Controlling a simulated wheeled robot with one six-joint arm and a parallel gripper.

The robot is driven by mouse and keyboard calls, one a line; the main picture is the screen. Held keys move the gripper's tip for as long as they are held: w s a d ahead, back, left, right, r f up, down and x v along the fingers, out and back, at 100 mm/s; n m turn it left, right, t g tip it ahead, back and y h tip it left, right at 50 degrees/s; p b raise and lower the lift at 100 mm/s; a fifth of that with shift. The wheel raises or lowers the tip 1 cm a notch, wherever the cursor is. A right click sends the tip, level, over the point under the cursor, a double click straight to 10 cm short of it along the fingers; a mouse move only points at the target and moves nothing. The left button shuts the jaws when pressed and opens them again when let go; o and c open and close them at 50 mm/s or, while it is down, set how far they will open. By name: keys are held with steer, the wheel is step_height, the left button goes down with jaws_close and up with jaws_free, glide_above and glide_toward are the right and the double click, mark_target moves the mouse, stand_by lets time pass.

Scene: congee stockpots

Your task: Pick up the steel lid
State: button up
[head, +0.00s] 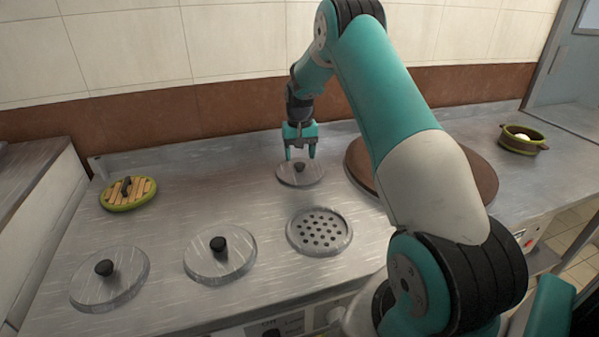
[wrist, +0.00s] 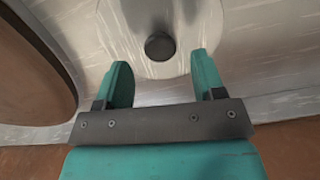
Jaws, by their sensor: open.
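A round steel lid (head: 300,174) with a dark knob (head: 299,167) lies flat at the back of the steel counter. My gripper (head: 300,156) is above this lid, with its fingers pointing down. In the wrist view my gripper (wrist: 158,83) is open and empty. The knob (wrist: 160,47) shows just beyond the fingertips, roughly centred between them, and the lid (wrist: 128,48) spreads around it. I cannot tell the exact height of the fingertips above the knob. Two similar steel lids with dark knobs lie at the front left, one at the left (head: 122,285) and one nearer the middle (head: 232,262).
A perforated round plate (head: 319,231) lies in front of the lid. A large brown round cover (head: 478,180) is close to the right, partly behind my arm. A green-rimmed wooden lid (head: 128,194) lies at the left. A green pot (head: 520,139) stands far right. A wall closes the back.

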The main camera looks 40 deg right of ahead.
mark_target(300, 164)
step_height(300, 164, down, 4)
steer(key=shift+r, duration=0.1)
steer(key=c, duration=1)
steer(key=shift+r, duration=0.15)
